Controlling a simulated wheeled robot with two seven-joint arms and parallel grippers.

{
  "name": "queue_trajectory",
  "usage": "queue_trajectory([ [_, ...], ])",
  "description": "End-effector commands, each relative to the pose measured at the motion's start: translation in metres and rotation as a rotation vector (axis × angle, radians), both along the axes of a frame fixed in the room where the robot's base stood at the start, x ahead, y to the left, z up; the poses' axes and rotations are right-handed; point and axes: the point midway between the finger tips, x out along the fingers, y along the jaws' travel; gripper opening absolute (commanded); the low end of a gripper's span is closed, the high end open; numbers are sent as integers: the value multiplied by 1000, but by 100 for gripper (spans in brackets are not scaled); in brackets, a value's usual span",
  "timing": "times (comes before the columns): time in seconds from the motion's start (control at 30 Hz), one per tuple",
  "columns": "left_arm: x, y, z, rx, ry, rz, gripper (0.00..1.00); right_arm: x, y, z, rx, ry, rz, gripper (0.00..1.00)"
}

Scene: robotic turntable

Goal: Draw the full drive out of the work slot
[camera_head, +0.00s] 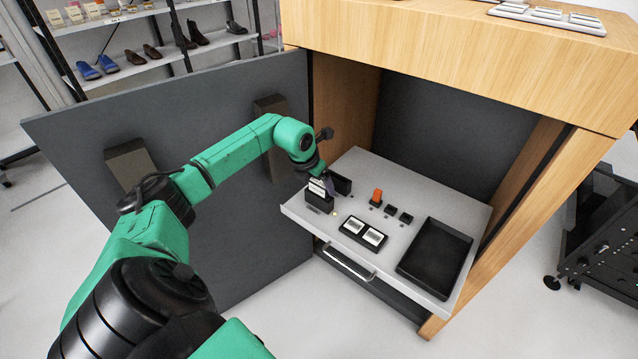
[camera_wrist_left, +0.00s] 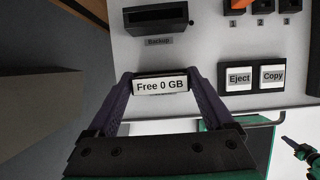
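The full drive (camera_wrist_left: 160,86), labelled "Free 0 GB", is between the two purple fingers of my left gripper (camera_wrist_left: 160,76), which appear closed on its sides. In the head view the drive's white label (camera_head: 317,187) shows at the black work slot (camera_head: 319,202), near the left front of the grey tray; my left gripper (camera_head: 326,182) is over it. How deep the drive sits is hidden. A black backup slot (camera_wrist_left: 160,18) stands behind, marked "Backup". In the wrist view, part of my right gripper (camera_wrist_left: 291,146) shows small at the lower right edge; its opening is unclear.
The grey tray (camera_head: 400,190) holds Eject (camera_wrist_left: 239,78) and Copy (camera_wrist_left: 272,76) buttons, an orange switch (camera_head: 376,195) with black blocks beside it, and an empty-looking black bin (camera_head: 436,257). An open dark door (camera_head: 230,200) stands at the left. A wooden cabinet (camera_head: 470,45) surrounds the tray.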

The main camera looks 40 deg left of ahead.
Motion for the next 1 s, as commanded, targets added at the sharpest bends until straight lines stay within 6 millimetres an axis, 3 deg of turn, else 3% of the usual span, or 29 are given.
queue_trajectory([
  [0.03,0,0,0,0,0,0,62,0,0,0,0,-1,0,0],
  [0.13,0,0,0,0,0,0,24,0,0,0,0,-1,0,0],
  [0.17,0,0,0,0,0,0,21,0,0,0,0,-1,0,0],
  [1.0,0,0,40,0,0,0,21,1,-1,30,-2,0,0,0],
])
